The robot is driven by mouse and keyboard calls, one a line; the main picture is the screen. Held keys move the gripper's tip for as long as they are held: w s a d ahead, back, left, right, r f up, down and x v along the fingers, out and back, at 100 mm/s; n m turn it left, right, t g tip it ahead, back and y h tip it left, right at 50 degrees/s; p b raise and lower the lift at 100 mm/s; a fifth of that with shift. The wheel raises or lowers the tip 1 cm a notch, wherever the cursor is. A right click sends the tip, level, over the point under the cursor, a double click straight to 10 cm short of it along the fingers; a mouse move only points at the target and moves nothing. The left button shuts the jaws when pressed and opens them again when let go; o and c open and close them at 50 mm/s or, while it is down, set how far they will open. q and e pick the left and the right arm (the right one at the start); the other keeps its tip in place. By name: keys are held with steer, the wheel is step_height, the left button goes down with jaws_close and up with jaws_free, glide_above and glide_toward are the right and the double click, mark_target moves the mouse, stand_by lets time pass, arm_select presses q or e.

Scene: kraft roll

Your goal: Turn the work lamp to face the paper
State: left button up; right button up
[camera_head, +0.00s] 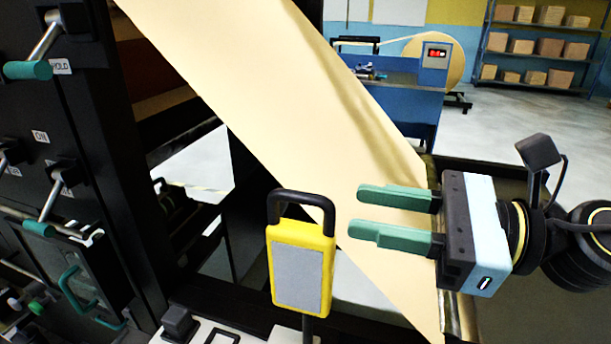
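The work lamp (300,268) is yellow with a grey flat panel and a black handle on top. It stands on a thin post at the lower middle, its grey panel turned toward me. The paper (285,90) is a wide cream sheet running slantwise from the upper left to the lower right, behind the lamp. My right gripper (366,213) comes in from the right, to the right of the lamp and apart from it in the picture. Its two green fingers are spread with nothing visible between them. My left gripper is not in view.
A black machine frame with several teal-handled levers (28,70) fills the left side. A white surface with black fittings (178,322) lies below the lamp. A blue bench (395,98) and a shelf of boxes (535,45) stand far behind.

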mark_target(333, 205)
steer(key=p+x, duration=0.2)
steer(key=x, duration=0.6)
steer(key=shift+f, duration=0.1)
jaws_close()
